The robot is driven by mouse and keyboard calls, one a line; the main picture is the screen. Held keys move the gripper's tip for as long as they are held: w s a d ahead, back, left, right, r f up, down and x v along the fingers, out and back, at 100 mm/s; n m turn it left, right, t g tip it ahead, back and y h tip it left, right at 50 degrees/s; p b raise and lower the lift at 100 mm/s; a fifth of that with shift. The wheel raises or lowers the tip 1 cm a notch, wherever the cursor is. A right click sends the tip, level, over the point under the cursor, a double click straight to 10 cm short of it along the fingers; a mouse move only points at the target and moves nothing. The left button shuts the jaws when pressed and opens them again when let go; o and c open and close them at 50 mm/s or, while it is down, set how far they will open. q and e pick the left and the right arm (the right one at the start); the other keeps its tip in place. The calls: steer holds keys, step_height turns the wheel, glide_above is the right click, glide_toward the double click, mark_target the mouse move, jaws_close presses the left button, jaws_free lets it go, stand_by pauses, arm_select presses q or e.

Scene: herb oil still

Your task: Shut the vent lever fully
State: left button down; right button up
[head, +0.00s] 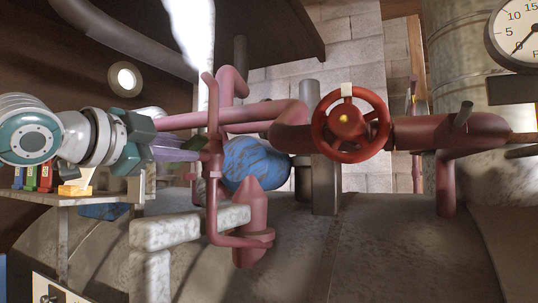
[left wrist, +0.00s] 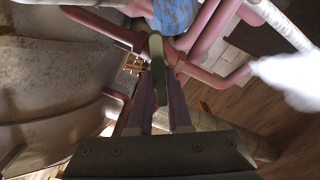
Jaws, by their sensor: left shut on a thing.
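The vent lever (left wrist: 157,58) shows in the left wrist view as a dark green handle lying between my finger pads. My left gripper (head: 200,148) comes in from the left in the head view, and its purple fingers reach the thin red vent pipe (head: 212,195). It also shows in the left wrist view (left wrist: 160,95), shut on the lever. My right gripper is in neither view.
A blue mottled round body (head: 257,163) sits close behind the vent pipe. A red handwheel (head: 348,123) and a dial gauge (head: 518,38) are to the right. A pale worn bar (head: 190,228) is below my gripper. A shelf (head: 75,198) with small coloured items stands at left.

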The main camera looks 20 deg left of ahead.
arm_select(q)
steer(key=shift+d+f+m+p, duration=0.15)
steer(key=shift+m+p, duration=0.1)
steer(key=shift+m, duration=1.4)
steer(key=shift+a+f+m+p, duration=0.1)
steer(key=shift+m+p, duration=0.1)
steer(key=shift+m, duration=1.45)
steer(key=c, duration=0.8)
jaws_free()
steer(key=shift+c, duration=0.2)
